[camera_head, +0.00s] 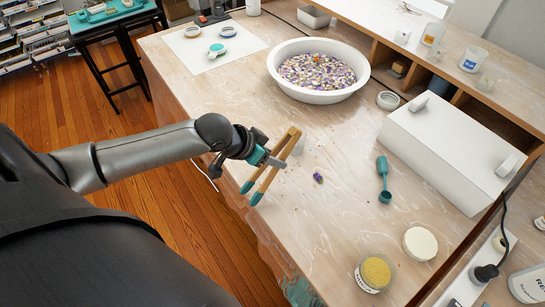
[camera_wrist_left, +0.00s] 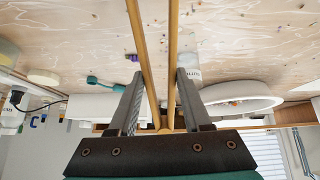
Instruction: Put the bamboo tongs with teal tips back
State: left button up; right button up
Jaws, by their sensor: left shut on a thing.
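The bamboo tongs (camera_head: 271,172) with teal tips are held by my left gripper (camera_head: 274,161) over the left edge of the wooden worktable. Their two arms slant, with the teal tips down and to the left and the joined end up and to the right. In the left wrist view the tongs (camera_wrist_left: 172,60) run between the two dark fingers of the left gripper (camera_wrist_left: 159,80). The teal tips are outside that view. My right gripper is in neither view.
A white bowl (camera_head: 319,97) of purple and pale chips stands behind. A small purple piece (camera_head: 318,178), a teal scoop (camera_head: 383,180), a white box (camera_head: 450,145), a yellow-filled jar (camera_head: 375,273) and a pale disc (camera_head: 420,243) are on the right. The table's front middle is mostly clear.

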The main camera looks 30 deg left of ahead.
pick_arm(q)
jog(key=shift+f, duration=0.15)
jog(key=o, duration=0.6)
jog(key=shift+p+v, duration=2.65)
jog(key=shift+v, duration=3.55)
jog(key=shift+w, duration=0.1)
